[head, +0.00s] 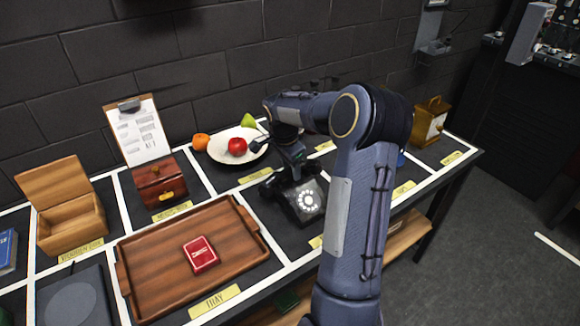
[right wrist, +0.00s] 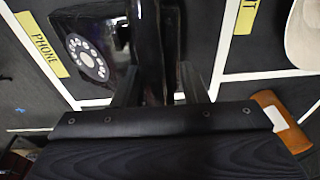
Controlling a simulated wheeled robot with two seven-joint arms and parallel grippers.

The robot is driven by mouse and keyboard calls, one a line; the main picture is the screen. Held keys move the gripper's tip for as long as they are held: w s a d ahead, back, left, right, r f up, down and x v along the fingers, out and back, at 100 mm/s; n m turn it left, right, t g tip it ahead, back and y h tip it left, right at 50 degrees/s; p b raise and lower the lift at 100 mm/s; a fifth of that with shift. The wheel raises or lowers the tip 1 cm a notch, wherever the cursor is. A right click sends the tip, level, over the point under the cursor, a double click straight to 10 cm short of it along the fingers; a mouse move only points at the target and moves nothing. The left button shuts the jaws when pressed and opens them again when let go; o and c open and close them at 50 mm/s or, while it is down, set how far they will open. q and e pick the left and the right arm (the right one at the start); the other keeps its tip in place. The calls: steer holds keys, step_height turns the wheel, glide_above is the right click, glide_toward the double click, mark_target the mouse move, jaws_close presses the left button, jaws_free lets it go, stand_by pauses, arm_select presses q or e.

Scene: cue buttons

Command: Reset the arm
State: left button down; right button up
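My right arm reaches in over the table in the head view, and its gripper (head: 291,158) points down at the black rotary phone (head: 309,199). The phone's white dial also shows in the right wrist view (right wrist: 88,57). In that view the gripper's two fingers (right wrist: 158,88) stand apart, one on each side of a glossy black part that looks like the phone's handset (right wrist: 152,40). I cannot tell whether they touch it. My left gripper is not in view.
A wooden tray (head: 155,285) with a red box (head: 201,254) stands in front. A plate (head: 216,149) with fruit, a wooden chest (head: 160,184), a clipboard (head: 140,133), an open wooden box (head: 70,221) and a lantern (head: 429,122) occupy other marked spaces. A brick wall stands behind.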

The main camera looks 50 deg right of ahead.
steer(key=r, duration=0.4)
steer(key=a+r, duration=0.1)
steer(key=r, duration=0.2)
steer(key=shift+w+r, duration=0.1)
steer(key=shift+a+r, duration=0.1)
steer(key=shift+r, duration=0.15)
steer(key=shift+r, duration=0.1)
steer(key=s+a+r+n+t+y, duration=0.1)
steer(key=s+a+r+n+t, duration=0.15)
steer(key=s+a+n, duration=0.45)
steer(key=s+a+r+n+t+y, duration=0.1)
steer(key=s+a+r+n, duration=0.25)
steer(key=a, duration=0.65)
steer(key=s+a+f+n+t+y+p, duration=0.1)
steer(key=s+a+f+n+t+y, duration=0.1)
steer(key=s+a+f+n, duration=0.3)
steer(key=s+a+n+y, duration=0.1)
steer(key=s+a+n, duration=0.2)
steer(key=s+a, duration=0.2)
steer(key=shift+a+f+n+y, duration=0.2)
steer(key=shift+a+n+y, duration=0.15)
steer(key=shift+a, duration=0.75)
